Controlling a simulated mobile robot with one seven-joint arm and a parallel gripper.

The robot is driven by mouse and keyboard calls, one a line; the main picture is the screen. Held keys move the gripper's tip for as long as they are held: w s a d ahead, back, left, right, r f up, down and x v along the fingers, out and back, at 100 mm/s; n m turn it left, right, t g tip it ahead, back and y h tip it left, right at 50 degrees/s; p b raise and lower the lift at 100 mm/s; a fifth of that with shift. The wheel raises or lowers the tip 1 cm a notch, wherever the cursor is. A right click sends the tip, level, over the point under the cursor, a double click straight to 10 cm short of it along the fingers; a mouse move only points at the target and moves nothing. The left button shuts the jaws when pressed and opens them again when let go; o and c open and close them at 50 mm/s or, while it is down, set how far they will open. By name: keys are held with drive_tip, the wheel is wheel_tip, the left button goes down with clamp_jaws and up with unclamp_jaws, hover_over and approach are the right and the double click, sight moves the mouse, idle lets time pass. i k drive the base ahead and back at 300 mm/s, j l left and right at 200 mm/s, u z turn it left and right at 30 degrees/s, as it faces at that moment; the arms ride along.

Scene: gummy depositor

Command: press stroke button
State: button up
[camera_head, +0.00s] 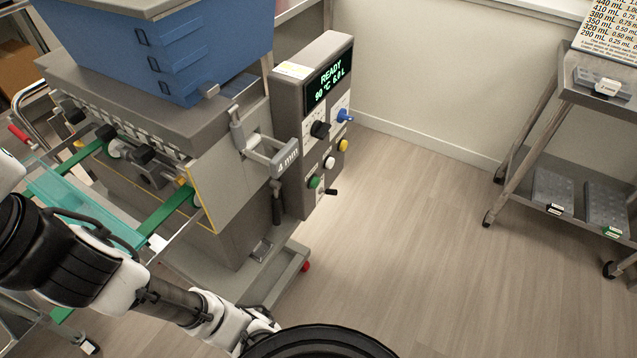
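The depositor's grey control panel (312,125) is on the right side of the machine. Its display (328,80) reads "READY", "90 °C" and what looks like "6.0 L". Below it are a black knob (320,130), a blue knob (345,115), a yellow button (343,145), a white button (329,162), a green button (314,182) and a small black switch (331,192). The labels are too small to read, so I cannot tell which is the stroke button. My arm crosses the lower left and leaves at the left edge; my gripper is not in view.
The blue hopper (170,45) sits atop the depositor. A handle marked "4 mm" (287,160) juts out beside the panel. Green rails and a teal tray (85,205) are at left. A grey cart (560,150) stands at right. Open floor (420,230) lies between.

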sight(315, 183)
drive_tip(key=i+z, duration=0.1)
drive_tip(key=z, duration=0.2)
drive_tip(key=i+z, duration=0.7)
drive_tip(key=i, duration=0.15)
drive_tip(key=i+z, duration=0.8)
drive_tip(key=z, duration=0.2)
drive_tip(key=i+l+z, duration=0.2)
drive_tip(key=i, duration=0.6)
drive_tip(key=u, duration=4.2)
